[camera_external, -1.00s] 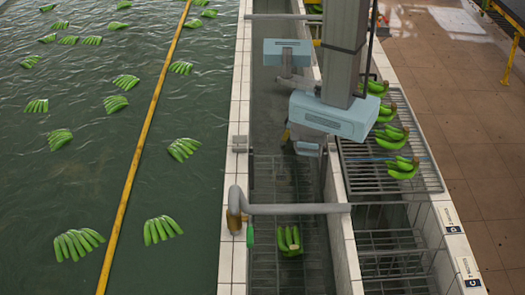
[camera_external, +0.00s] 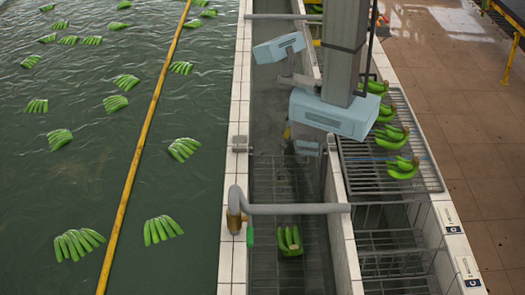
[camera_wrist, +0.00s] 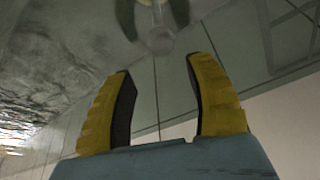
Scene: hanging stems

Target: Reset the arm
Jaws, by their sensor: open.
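My gripper (camera_wrist: 158,68) shows in the wrist view as two yellow fingers with dark inner faces. They stand apart and no fruit is between them. In the external view my pale blue arm hangs from the grey column over the narrow trough. My gripper is mostly hidden there behind the arm, so its exact place cannot be told. A green banana bunch (camera_external: 290,242) lies in the trough, below the grey pipe and apart from my arm.
Several banana bunches lie on the slatted rack (camera_external: 370,182) at the right. More float in the pool (camera_external: 60,190) at the left, crossed by a yellow boom (camera_external: 139,160). A grey pipe (camera_external: 295,209) crosses the trough. White tiled walls (camera_external: 233,160) border it.

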